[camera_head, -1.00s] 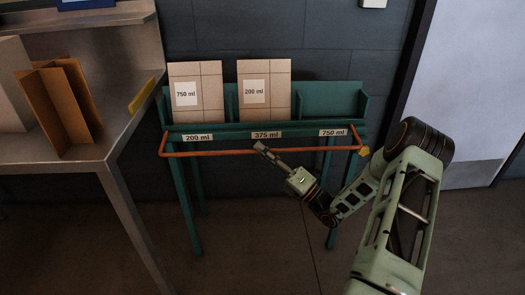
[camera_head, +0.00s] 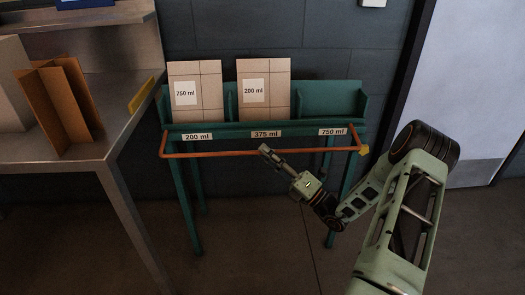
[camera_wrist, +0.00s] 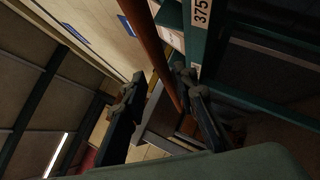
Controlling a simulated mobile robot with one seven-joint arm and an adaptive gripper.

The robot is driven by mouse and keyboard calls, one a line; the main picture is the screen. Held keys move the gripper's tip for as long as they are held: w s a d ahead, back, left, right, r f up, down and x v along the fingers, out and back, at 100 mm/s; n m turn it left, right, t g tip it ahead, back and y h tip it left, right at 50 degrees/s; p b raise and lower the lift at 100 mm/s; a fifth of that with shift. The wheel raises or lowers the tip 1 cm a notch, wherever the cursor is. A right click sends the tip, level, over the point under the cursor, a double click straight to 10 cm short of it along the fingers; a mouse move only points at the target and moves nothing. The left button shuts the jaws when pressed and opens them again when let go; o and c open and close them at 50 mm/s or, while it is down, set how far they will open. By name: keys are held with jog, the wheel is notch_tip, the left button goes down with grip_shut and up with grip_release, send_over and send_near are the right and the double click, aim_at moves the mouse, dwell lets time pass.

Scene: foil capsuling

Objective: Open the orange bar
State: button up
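The orange bar (camera_head: 215,155) runs across the front of the green rack (camera_head: 180,205), below its size labels, with an arm at each end. In the head view my gripper (camera_head: 264,150) is at the middle of the bar, below the 375 ml label; contact cannot be told there. In the wrist view my gripper (camera_wrist: 159,82) has its two dark fingers apart. The bar (camera_wrist: 149,38) runs between them, closer to the right finger, and no grip on it shows.
Boxes marked 750 ml (camera_head: 208,80) and 200 ml (camera_head: 276,78) stand in the rack's left and middle bays; the right bay is empty. A metal table (camera_head: 100,150) with an orange-brown divider (camera_head: 68,105) stands at left. A yellow piece (camera_head: 364,151) sits at the bar's right end.

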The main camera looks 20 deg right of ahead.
jog(key=v, duration=1)
jog(key=shift+w, duration=0.15)
